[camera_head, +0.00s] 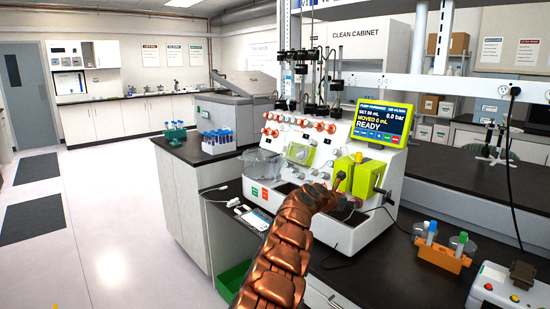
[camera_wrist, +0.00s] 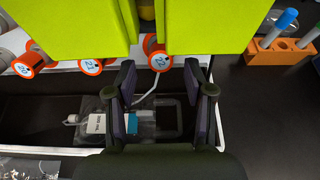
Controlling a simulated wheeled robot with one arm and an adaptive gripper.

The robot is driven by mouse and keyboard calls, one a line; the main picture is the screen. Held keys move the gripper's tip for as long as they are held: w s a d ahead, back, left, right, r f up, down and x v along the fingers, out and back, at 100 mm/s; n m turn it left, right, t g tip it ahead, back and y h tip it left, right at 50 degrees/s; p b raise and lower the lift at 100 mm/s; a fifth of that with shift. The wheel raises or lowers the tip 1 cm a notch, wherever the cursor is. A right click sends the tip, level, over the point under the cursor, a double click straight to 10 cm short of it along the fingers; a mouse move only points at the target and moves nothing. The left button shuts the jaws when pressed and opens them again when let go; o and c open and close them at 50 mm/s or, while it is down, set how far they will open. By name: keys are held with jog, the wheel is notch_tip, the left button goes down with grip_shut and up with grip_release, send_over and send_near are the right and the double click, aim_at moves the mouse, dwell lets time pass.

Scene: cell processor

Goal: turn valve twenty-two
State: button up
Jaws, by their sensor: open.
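Valve twenty-two (camera_wrist: 159,61) is an orange knob with a white face and a blue number that appears to read 22. In the wrist view it shows between and just beyond the fingertips of my gripper (camera_wrist: 165,82). The fingers are open and spread, with no grip on the knob. The knob's upper part is close under a lime-green block. Two similar numbered knobs, a middle one (camera_wrist: 90,66) and a left one (camera_wrist: 27,66), line up to its left. In the head view my copper arm reaches the front of the white cell processor (camera_head: 372,228), and the fingers are hard to make out.
Lime-green blocks (camera_wrist: 207,25) overhang the knobs closely. A clear bag with a label (camera_wrist: 97,124) lies below, partly behind my fingers. An orange tube rack (camera_head: 440,256) stands on the black counter at right. The processor's screen (camera_head: 381,124) reads READY.

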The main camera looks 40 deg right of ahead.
jog(key=w+a+r+n+t+y+b, duration=0.1)
jog(key=w+a+r+n+t+b, duration=0.1)
jog(key=w+a+r+n+t, duration=0.8)
jog(key=shift+w+a+r+n, duration=0.5)
jog(key=shift+w+a+r, duration=3.05)
jog(key=shift+w+a, duration=1.05)
jog(key=shift+w+d, duration=0.2)
jog(key=shift+d, duration=0.05)
